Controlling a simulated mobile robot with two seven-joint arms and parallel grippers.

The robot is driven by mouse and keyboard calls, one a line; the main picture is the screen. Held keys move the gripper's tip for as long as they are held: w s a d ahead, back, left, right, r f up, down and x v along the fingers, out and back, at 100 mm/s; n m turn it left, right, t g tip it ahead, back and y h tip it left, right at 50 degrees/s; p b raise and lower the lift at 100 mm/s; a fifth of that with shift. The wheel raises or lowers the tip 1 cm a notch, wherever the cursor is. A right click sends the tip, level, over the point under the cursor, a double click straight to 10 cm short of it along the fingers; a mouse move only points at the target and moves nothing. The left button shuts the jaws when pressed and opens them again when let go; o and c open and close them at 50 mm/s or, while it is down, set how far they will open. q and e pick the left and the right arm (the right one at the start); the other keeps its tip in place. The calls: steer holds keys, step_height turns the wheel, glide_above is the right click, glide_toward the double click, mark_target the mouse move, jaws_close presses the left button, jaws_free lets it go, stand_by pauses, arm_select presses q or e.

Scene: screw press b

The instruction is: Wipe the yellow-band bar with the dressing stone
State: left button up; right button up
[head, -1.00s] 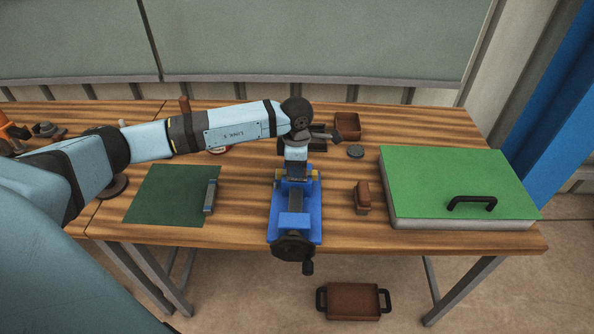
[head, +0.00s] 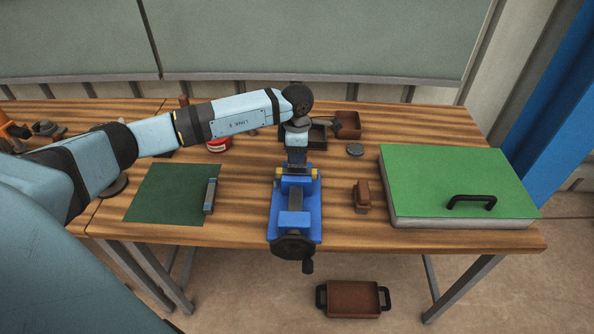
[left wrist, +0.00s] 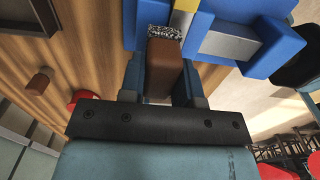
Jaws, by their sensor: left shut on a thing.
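My left gripper (head: 297,171) is over the far end of the blue screw press (head: 294,222). It also shows in the left wrist view (left wrist: 160,84), shut on a brown-handled block with a speckled grey face, seemingly the dressing stone (left wrist: 162,60). The speckled end is right beside a yellow part (left wrist: 182,22) at the blue press (left wrist: 262,40), seemingly the yellow-band bar. I cannot tell whether they touch. In the head view yellow (head: 313,173) shows on both sides of the gripper, which hides the middle. My right gripper is not in view.
A brown block (head: 362,197) stands right of the press. A grey bar (head: 210,196) lies on the dark green mat (head: 160,190). A green-topped case (head: 450,180) fills the right side.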

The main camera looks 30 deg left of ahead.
arm_select(q)
steer(key=shift+a+r, duration=0.1)
steer(key=shift+r+p, duration=0.95)
steer(key=shift+r, duration=1.05)
steer(key=shift+w, duration=0.1)
steer(key=shift+s+d+r+m, duration=0.25)
steer(key=shift+d+m, duration=0.15)
steer(key=shift+m, duration=0.2)
steer(key=s+d+r+m+p, duration=0.4)
steer(key=s+d+r+m, duration=0.3)
steer(key=m, duration=1.6)
steer(key=s+d, duration=0.5)
steer(key=shift+s, duration=0.3)
